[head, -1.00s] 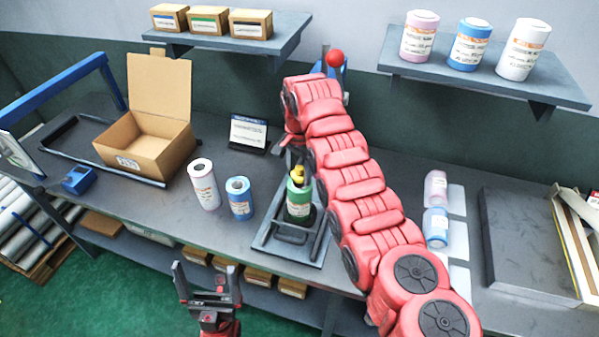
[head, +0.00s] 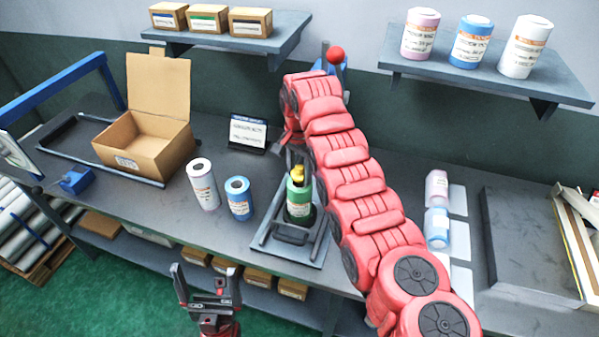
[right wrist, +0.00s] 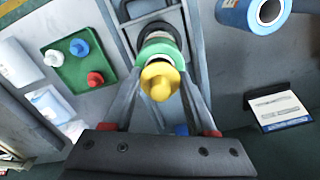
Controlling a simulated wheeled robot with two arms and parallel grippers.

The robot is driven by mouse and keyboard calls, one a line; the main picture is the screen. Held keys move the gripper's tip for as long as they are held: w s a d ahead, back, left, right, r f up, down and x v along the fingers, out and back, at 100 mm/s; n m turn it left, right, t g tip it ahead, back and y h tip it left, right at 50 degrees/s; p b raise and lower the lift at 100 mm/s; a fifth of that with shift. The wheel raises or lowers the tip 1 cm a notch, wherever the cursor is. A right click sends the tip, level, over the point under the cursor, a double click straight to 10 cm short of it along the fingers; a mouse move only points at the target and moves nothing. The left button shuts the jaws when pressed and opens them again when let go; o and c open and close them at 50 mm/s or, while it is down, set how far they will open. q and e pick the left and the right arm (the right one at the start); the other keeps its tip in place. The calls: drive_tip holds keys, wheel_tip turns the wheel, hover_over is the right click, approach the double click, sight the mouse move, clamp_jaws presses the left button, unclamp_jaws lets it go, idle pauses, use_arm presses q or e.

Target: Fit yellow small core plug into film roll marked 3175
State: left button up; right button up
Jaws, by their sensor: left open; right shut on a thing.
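The yellow core plug (head: 298,172) is at the top of the green film roll (head: 299,197), which stands upright in a grey cradle (head: 285,254) on the bench. In the right wrist view my right gripper (right wrist: 162,78) is shut on the yellow plug (right wrist: 159,84), with the green roll (right wrist: 158,48) directly beyond it. I cannot tell how deep the plug sits in the roll's core. The roll's label is too small to read. My left gripper (head: 207,283) is open and empty in front of the bench.
A white roll (head: 203,184) and a blue roll (head: 239,198) stand left of the cradle. An open carton (head: 143,148) is further left. The right wrist view shows a green tray (right wrist: 67,72) with several plugs. A small sign (head: 247,134) stands behind.

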drive_tip(key=shift+f+b, duration=0.3)
drive_tip(key=shift+f, duration=0.35)
idle(0.6)
drive_tip(key=o, duration=1.4)
wheel_tip(320, 180, up, 5)
drive_tip(key=shift+r+b, duration=0.2)
drive_tip(key=shift+b, duration=0.85)
wheel_tip(320, 180, up, 12)
drive_tip(key=p, duration=1.1)
